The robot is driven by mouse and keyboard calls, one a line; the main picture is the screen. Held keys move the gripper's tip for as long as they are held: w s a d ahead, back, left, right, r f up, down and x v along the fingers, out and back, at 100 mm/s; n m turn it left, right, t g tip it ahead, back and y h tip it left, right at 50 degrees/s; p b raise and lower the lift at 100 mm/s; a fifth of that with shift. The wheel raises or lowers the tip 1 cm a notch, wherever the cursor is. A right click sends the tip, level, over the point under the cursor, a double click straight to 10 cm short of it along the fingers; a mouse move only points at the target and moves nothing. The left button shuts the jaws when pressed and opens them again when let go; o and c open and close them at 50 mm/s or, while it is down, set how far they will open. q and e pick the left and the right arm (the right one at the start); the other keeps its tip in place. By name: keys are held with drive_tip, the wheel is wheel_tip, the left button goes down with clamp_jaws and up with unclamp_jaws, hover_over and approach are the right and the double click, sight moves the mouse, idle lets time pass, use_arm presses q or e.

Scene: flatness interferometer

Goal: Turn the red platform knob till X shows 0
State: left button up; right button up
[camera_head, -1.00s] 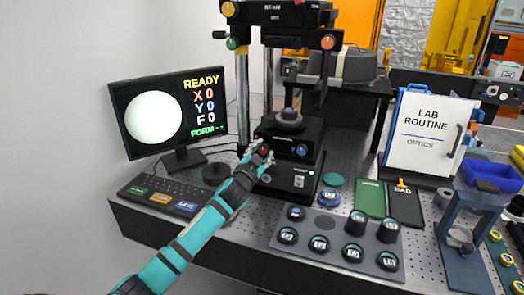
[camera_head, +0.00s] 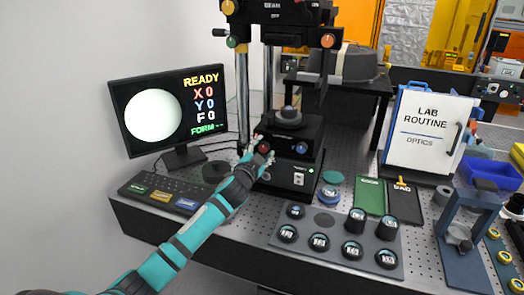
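The monitor (camera_head: 153,115) at left reads READY, X 0, Y 0, F 0 and FORM with dashes, next to a plain white disc. The red platform knob (camera_head: 263,147) is on the front of the black platform (camera_head: 312,137) of the interferometer, left of a blue knob (camera_head: 301,148). My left gripper (camera_head: 262,156) is at the red knob, just below and in front of it. Its fingers are small and dark here, so I cannot tell whether they are shut or touch the knob. My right gripper is not in view.
A tray (camera_head: 334,258) of several round black-rimmed pieces sits at the front of the perforated bench. A keyboard (camera_head: 148,199) lies below the monitor. Two tall posts (camera_head: 268,85) rise behind the platform.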

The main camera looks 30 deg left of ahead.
use_arm(q)
drive_tip(key=shift+o, duration=0.6)
drive_tip(key=shift+s+f, duration=0.1)
drive_tip(key=shift+s, duration=0.2)
drive_tip(key=v, duration=1.1)
drive_tip(key=shift+s, duration=0.2)
idle(0.9)
